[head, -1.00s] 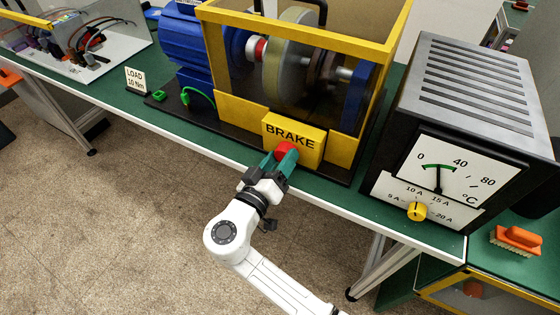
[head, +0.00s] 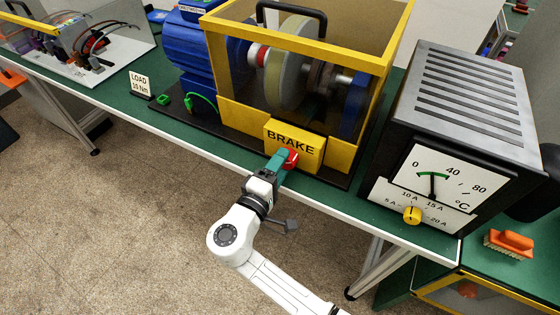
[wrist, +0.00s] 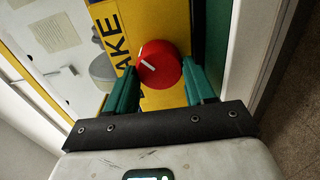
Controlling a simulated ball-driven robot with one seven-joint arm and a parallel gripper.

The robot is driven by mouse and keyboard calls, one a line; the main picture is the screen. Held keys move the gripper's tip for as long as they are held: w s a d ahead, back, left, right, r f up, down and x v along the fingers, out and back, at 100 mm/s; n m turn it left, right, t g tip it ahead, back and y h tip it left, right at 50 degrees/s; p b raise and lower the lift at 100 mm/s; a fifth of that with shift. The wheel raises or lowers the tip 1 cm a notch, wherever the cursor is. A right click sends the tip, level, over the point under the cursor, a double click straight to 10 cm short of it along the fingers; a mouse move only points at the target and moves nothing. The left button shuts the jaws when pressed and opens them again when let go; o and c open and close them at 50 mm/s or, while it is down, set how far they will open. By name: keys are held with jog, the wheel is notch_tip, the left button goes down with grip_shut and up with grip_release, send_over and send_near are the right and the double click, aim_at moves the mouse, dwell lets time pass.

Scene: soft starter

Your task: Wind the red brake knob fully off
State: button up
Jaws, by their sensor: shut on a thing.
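The red brake knob (head: 292,159) sits on the front of the yellow box marked BRAKE (head: 309,149). In the wrist view the round red knob (wrist: 160,62) has a white line on its face, left of its middle. My gripper (head: 284,158) is shut on the knob. In the wrist view my gripper (wrist: 159,80) has one green finger on each side of the knob. In the head view the fingers hide part of the knob's left side.
A yellow-framed guard (head: 230,108) encloses a large disc (head: 289,70) above the box. A dark vented cabinet with a dial (head: 437,176) and a yellow selector knob (head: 412,215) stands to the right. A blue motor (head: 188,50) is at left. The bench's white edge (head: 225,165) runs below.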

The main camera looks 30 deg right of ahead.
jog(key=n+p, duration=0.3)
jog(key=n, duration=0.2)
jog(key=shift+n, duration=0.4)
jog(key=shift+f+n+p, duration=0.2)
jog(key=shift+n+p, duration=1.2)
jog(key=shift+n, duration=0.8)
jog(key=o, duration=1.1)
jog(key=shift+c, duration=0.2)
jog(key=b+v, duration=0.2)
jog(key=v, duration=0.9)
